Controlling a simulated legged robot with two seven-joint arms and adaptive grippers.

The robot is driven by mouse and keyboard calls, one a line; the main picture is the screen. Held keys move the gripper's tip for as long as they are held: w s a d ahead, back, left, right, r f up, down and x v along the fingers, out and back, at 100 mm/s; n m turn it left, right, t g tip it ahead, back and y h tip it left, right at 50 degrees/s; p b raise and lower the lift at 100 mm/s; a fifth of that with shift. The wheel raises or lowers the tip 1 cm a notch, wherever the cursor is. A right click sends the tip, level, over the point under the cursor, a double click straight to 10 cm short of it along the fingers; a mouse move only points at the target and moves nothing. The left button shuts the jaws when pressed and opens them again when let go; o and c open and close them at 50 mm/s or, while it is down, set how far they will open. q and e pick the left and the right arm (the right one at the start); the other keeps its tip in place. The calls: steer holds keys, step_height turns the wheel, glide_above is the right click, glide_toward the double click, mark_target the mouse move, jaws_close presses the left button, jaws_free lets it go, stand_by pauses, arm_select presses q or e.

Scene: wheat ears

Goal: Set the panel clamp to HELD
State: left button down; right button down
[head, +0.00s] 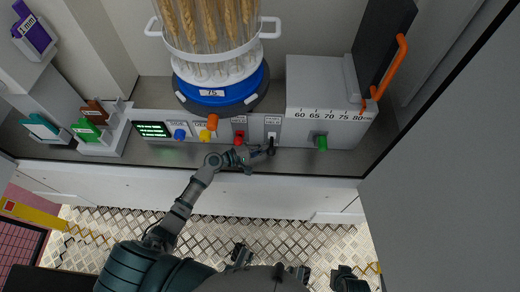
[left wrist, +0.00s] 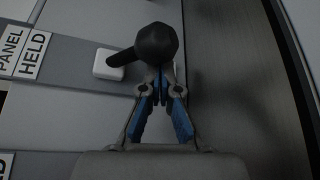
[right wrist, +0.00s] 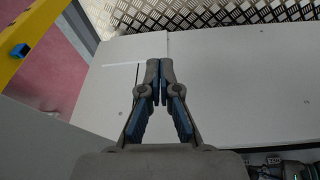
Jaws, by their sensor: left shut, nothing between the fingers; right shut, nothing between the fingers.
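The panel clamp is a black lever with a ball knob (left wrist: 157,43) on a white square base (left wrist: 108,64). Labels reading PANEL and HELD (left wrist: 34,53) are beside it in the left wrist view. In the head view the lever's ball (head: 271,151) points down toward the console's front edge. My left gripper (left wrist: 160,84) is shut and empty, its tips right at the ball; the ball overlaps them, and I cannot tell whether they touch. It also shows in the head view (head: 262,153), left of the ball. My right gripper (right wrist: 160,68) is shut and empty, over a white surface away from the clamp.
Blue (head: 180,134), yellow (head: 205,135) and red (head: 238,137) controls line the console left of the clamp. A green knob (head: 321,142) sits to the right under a scale. A blue-based holder (head: 222,94) of wheat ears stands behind. An orange handle (head: 392,68) rises at right.

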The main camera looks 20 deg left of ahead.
arm_select(q)
steer(key=shift+a, duration=0.2)
steer(key=shift+d, duration=0.2)
steer(key=r+n+p, duration=0.1)
steer(key=p, duration=0.2)
steer(key=shift+s+d+g+p, duration=0.15)
steer(key=shift+s+g+p, duration=0.15)
steer(key=shift+s, duration=0.2)
arm_select(e)
step_height(320, 180, down, 9)
steer(key=shift+a+g, duration=0.2)
steer(key=shift+g, duration=0.2)
steer(key=shift+w+d, duration=0.1)
steer(key=shift+f, duration=0.1)
